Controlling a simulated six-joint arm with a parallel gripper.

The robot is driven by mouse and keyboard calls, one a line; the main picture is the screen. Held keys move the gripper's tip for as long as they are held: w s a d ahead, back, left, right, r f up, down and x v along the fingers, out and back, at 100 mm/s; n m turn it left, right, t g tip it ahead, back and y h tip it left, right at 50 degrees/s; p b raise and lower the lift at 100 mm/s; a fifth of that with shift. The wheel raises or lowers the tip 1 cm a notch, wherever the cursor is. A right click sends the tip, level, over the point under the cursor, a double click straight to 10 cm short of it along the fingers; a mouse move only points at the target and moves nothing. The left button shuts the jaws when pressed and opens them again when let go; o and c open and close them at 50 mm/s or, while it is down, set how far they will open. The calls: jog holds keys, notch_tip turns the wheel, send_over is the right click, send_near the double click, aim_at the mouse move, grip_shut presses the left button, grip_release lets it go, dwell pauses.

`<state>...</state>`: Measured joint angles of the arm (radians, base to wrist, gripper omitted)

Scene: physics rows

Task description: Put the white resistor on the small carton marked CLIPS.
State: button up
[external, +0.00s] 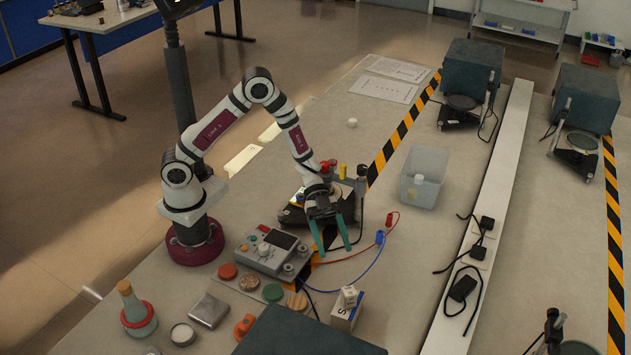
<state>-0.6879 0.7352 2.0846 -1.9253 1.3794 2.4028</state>
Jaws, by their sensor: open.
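A small white carton (341,316) stands on the table at the lower middle, with a dark letter S visible on its side; the rest of its marking is too small to read. A small white block with dark marks (350,293) rests on top of the carton, and it looks like the white resistor, though its details are too small to be sure. My gripper (335,249) points down with its two teal fingers apart and nothing between them. It is above and behind the carton in the picture, clear of the block.
A grey meter (272,251) with red and blue leads stands left of my gripper. Round coloured pieces (272,292), a metal tin (209,310) and a dark box (308,334) lie in front. A translucent bin (424,177) holding a white item stands at right. Table between bin and carton is mostly clear.

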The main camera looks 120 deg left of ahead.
jog(key=s+d+r+m+g+y, duration=0.1)
jog(key=s+d+r+g, duration=0.4)
jog(key=s, duration=0.3)
jog(key=s+d+r+g, duration=0.3)
jog(key=s+d+g, duration=0.2)
jog(key=s+d, duration=0.3)
jog(key=s+a+r+n+y, duration=0.1)
jog(key=s+a+n+y, duration=0.3)
jog(key=s+a+y, duration=0.5)
jog(key=s+y, duration=0.1)
jog(key=s, duration=0.2)
jog(key=shift+a+r, duration=0.25)
jog(key=shift+r, duration=0.15)
jog(key=shift+s, duration=0.1)
